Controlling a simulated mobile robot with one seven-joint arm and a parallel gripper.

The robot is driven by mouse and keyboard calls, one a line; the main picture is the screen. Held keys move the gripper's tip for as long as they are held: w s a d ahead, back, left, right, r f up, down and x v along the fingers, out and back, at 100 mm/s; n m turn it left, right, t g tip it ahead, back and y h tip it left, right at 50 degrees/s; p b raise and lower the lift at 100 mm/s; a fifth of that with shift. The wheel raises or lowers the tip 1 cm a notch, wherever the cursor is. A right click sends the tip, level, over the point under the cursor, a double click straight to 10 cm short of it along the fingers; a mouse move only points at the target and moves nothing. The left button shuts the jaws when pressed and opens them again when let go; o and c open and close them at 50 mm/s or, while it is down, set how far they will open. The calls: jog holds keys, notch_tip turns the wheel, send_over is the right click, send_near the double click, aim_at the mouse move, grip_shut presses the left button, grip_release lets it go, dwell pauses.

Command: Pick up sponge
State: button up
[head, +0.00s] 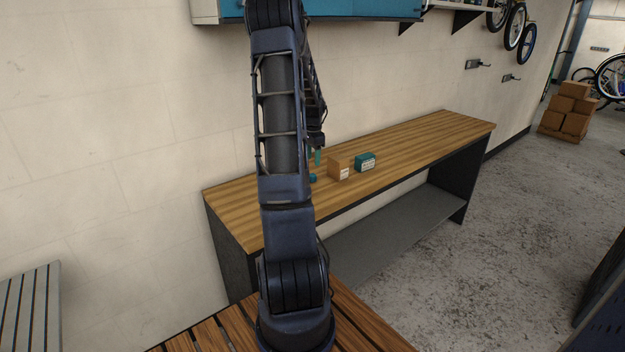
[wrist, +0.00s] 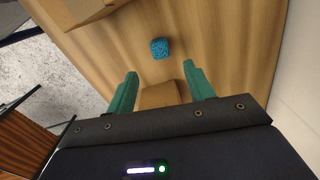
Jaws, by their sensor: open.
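A small blue, rough-textured block, which looks like the sponge (wrist: 160,48), lies on the wooden bench top (wrist: 215,35) in the wrist view. A small blue patch beside my arm in the head view (head: 312,178) appears to be the same block, partly hidden. My gripper (wrist: 161,73) is open, its two teal fingers apart. The sponge lies beyond the fingertips, roughly centred between them and not touched. A tan object (wrist: 160,95) shows between the fingers, partly covered by the gripper body; I cannot tell what it is.
A cardboard box (head: 340,168) and a teal box (head: 365,162) stand to the right of the sponge in the head view. The bench (head: 435,137) is clear farther right. A wall (head: 130,110) runs behind it, with a blue cabinet (head: 360,8) above.

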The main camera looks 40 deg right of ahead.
notch_tip(320, 180, down, 9)
jog(key=shift+a, duration=0.1)
jog(key=c, duration=1)
jog(key=shift+r, duration=0.15)
jog(key=shift+c, duration=0.2)
